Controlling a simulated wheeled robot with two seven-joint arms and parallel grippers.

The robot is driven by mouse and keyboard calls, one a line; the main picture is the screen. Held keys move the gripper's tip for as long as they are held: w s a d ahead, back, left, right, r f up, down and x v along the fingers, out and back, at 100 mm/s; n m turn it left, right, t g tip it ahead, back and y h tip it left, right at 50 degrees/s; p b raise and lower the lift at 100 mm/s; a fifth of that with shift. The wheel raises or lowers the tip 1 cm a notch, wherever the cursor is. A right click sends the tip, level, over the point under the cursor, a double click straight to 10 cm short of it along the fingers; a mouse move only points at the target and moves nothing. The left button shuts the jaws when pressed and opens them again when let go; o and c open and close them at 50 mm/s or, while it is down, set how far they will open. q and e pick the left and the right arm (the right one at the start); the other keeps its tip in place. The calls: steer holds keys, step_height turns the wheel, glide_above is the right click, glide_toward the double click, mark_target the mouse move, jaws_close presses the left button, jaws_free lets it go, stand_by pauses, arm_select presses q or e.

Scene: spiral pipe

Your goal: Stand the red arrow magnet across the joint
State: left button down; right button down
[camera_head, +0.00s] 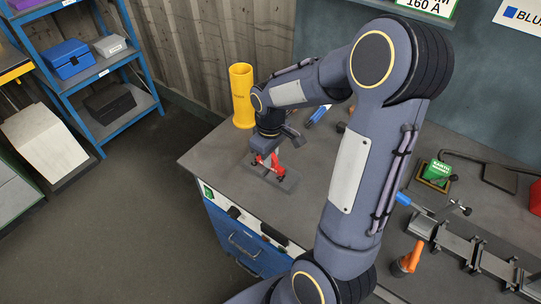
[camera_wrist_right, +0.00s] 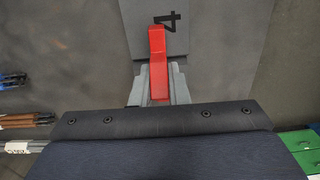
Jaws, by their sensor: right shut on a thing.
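The red arrow magnet (camera_head: 268,164) is at the left part of the grey workbench, under my right gripper (camera_head: 265,155). In the right wrist view the magnet (camera_wrist_right: 157,60) is a long red bar between the two grey fingers of my right gripper (camera_wrist_right: 158,85), which is shut on it. Its far end reaches over a grey plate (camera_wrist_right: 185,42) marked with a black 4. I cannot tell whether the magnet touches the plate. Grey metal pieces (camera_head: 456,244) lie in a row at the bench's right; I cannot make out a joint. My left gripper is not in view.
A yellow cylinder (camera_head: 242,96) stands at the bench's back left corner. A green box (camera_head: 436,172), a blue-handled clamp (camera_head: 420,205) and an orange-handled item (camera_head: 408,262) stand at the right. My right arm hides the bench's middle. A blue shelf (camera_head: 124,119) stands across the floor.

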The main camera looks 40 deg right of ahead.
steer(key=c, duration=1.4)
jaws_free()
step_height(320, 180, up, 12)
steer(key=shift+f+p, duration=0.1)
steer(key=shift+p, duration=0.5)
steer(key=s+a+m+t+y, duration=0.3)
steer(key=s+a+m+t, duration=0.1)
steer(key=s+a, duration=0.8)
steer(key=s+t, duration=0.1)
steer(key=s, duration=0.2)
steer(key=shift+s+a+m+t+y, duration=0.15)
steer(key=shift+s+m+t+y, duration=0.15)
steer(key=shift+m+y, duration=0.1)
